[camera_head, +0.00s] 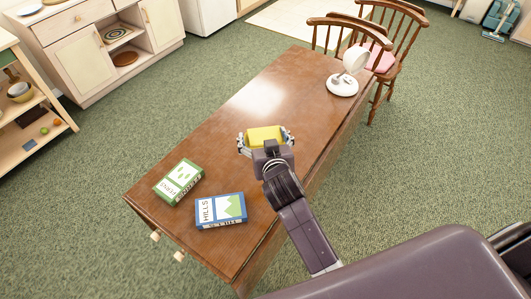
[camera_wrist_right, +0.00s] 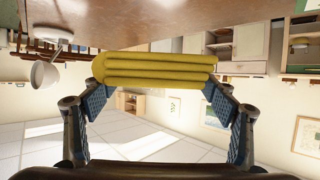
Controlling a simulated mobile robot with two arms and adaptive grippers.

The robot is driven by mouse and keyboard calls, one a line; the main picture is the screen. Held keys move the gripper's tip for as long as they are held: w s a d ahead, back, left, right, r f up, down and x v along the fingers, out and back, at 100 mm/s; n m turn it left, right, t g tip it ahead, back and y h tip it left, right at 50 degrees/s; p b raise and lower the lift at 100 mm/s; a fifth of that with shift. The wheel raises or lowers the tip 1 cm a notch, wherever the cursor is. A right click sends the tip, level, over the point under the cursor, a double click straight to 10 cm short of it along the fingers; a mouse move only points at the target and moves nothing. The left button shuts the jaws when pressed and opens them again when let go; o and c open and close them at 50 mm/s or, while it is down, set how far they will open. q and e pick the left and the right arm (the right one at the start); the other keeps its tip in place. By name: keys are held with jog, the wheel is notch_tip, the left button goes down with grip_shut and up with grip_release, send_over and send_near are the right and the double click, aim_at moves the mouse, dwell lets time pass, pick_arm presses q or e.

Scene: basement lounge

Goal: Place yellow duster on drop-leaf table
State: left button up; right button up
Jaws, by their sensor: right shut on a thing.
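The yellow duster (camera_head: 265,134) is a folded, soft-looking yellow bundle. My right gripper (camera_head: 266,140) is shut on it, with one finger at each end, over the middle of the brown wooden drop-leaf table (camera_head: 215,150). In the right wrist view the duster (camera_wrist_right: 155,70) spans between the two fingers (camera_wrist_right: 157,88), and the table top (camera_wrist_right: 160,20) fills the upper edge of that picture. The duster is close to the table top; I cannot tell whether it touches. My left gripper is out of view.
On the table's near end lie a green-and-white box (camera_head: 179,181) and a blue-and-white box (camera_head: 221,209). A white lamp-like object (camera_head: 345,80) stands at the far end, near wooden chairs (camera_head: 385,45). Bare table top lies between these and around the gripper.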

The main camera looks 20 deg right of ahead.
notch_tip(320, 180, down, 10)
jog(key=shift+f+b, duration=0.1)
jog(key=shift+b, duration=0.4)
jog(key=shift+f+b, duration=0.5)
jog(key=shift+f, duration=1.65)
jog(key=o, duration=1.1)
jog(key=shift+r, duration=0.1)
